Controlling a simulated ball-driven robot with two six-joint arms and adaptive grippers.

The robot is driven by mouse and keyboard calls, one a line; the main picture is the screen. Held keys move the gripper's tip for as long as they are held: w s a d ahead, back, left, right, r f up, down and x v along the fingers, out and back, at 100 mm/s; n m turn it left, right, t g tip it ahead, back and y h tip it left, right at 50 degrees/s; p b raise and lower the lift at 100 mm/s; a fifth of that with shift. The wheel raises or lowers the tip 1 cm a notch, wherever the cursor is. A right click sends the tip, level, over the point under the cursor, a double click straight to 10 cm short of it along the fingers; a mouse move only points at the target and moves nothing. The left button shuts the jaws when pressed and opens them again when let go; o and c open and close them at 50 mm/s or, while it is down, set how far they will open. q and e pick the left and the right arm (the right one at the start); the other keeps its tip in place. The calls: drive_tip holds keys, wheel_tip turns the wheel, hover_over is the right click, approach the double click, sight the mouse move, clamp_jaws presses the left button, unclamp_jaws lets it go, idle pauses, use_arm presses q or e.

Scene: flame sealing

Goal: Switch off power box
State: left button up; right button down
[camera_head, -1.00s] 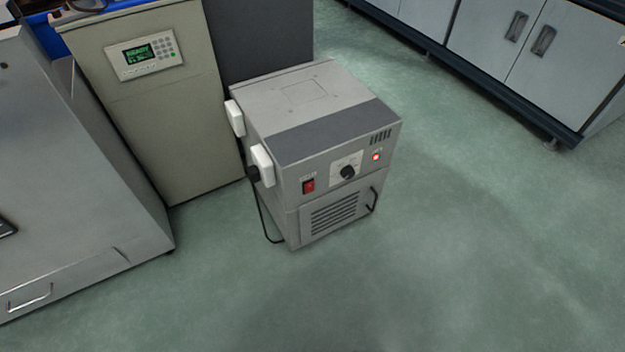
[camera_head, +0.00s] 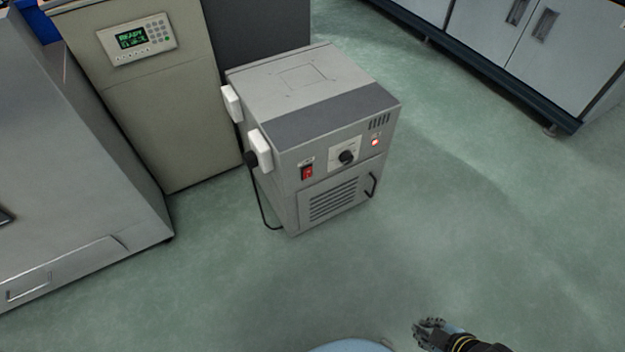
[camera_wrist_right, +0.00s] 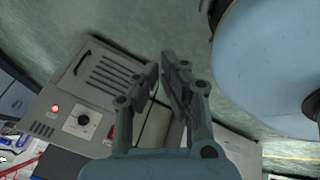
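The grey power box (camera_head: 310,115) stands on the floor in the middle of the head view. Its front carries a red rocker switch (camera_head: 307,173), a black knob (camera_head: 346,157) and a lit red lamp (camera_head: 375,142). My right gripper (camera_head: 424,328) is low in the head view, apart from the box. Its fingertips nearly meet, with nothing held, in the wrist view (camera_wrist_right: 160,65). My left gripper is out of view.
A beige cabinet with a green display (camera_head: 131,38) stands left of the box, and a grey machine (camera_head: 75,140) is farther left. White cabinets (camera_head: 565,45) line the upper right. A black cable (camera_head: 263,205) hangs beside the box. The floor (camera_head: 480,230) in front is clear.

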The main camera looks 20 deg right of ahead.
use_arm(q)
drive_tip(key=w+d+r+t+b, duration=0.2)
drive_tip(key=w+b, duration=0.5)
drive_tip(key=b, duration=0.5)
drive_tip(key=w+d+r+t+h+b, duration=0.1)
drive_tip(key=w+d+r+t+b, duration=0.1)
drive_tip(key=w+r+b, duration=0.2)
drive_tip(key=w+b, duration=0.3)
drive_tip(key=b, duration=0.5)
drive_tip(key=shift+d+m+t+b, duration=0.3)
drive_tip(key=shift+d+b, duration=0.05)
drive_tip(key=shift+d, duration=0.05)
use_arm(e)
drive_tip(key=w+a+n+t, duration=0.1)
drive_tip(key=w+n+t, duration=0.3)
drive_tip(key=w, duration=0.6)
drive_tip(key=w+a+r+n+t+y, duration=0.1)
drive_tip(key=w+n+t, duration=0.3)
drive_tip(key=w, duration=0.6)
drive_tip(key=w+a+r+n+t+y, duration=0.1)
drive_tip(key=w+a+n+t, duration=0.2)
drive_tip(key=w, duration=0.7)
drive_tip(key=t, duration=0.2)
drive_tip(key=shift+w+a+n+t, duration=0.25)
drive_tip(key=shift+n+t, duration=0.15)
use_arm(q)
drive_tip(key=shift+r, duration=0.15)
